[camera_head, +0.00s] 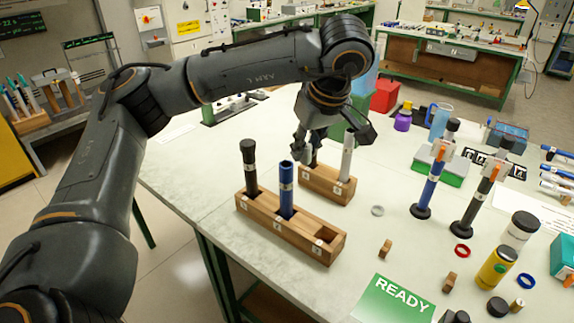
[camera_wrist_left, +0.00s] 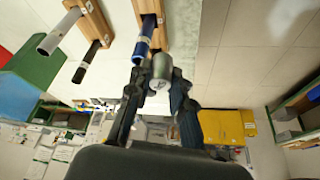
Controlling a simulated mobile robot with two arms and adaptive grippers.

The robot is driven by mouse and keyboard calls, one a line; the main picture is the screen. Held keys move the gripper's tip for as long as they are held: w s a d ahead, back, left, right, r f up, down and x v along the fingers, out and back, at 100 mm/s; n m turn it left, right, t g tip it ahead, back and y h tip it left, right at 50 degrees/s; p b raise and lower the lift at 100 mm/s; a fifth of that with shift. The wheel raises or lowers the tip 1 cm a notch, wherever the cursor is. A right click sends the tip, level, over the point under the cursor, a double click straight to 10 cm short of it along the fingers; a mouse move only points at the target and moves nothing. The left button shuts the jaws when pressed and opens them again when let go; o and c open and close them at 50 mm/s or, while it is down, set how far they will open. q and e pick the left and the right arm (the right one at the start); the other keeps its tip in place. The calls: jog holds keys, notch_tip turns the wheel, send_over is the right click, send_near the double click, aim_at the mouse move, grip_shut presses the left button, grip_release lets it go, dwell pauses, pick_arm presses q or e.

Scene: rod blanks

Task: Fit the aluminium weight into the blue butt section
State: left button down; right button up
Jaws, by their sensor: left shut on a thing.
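The blue butt section (camera_head: 287,190) stands upright in the middle hole of the front wooden block (camera_head: 290,238), its open mouth up. It also shows in the left wrist view (camera_wrist_left: 147,36). My left gripper (camera_head: 304,150) is above and just right of that mouth in the head view. In the left wrist view my left gripper (camera_wrist_left: 161,88) is shut on the grey aluminium weight (camera_wrist_left: 161,67). The weight is beside the blue mouth in that view; whether they touch I cannot tell. In the head view the fingers hide the weight. My right gripper is not in view.
A black section (camera_head: 249,166) stands in the same block, left of the blue one; the right hole is empty. Behind, another block (camera_head: 338,188) holds a silver section (camera_head: 347,158) and a dark one. A green READY card (camera_head: 393,302) lies at the front.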

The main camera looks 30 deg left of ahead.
pick_arm(q)
jog(key=w+a+f+p, duration=0.1)
jog(key=w+a+f, duration=0.1)
jog(key=w+a, duration=0.45)
jog(key=shift+n, duration=0.4)
jog(key=p+x, duration=0.1)
jog(key=x, duration=0.2)
jog(key=w+p+x, duration=0.1)
jog(key=x, duration=0.3)
jog(key=a+p+x, duration=0.1)
jog(key=p+x, duration=0.1)
jog(key=x, duration=0.1)
jog(key=shift+w+a, duration=0.15)
jog(key=shift+w, duration=0.05)
jog(key=shift+f, duration=0.15)
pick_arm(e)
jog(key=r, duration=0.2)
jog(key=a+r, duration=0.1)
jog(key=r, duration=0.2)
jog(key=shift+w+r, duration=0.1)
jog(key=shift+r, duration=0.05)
pick_arm(q)
jog(key=shift+f, duration=0.1)
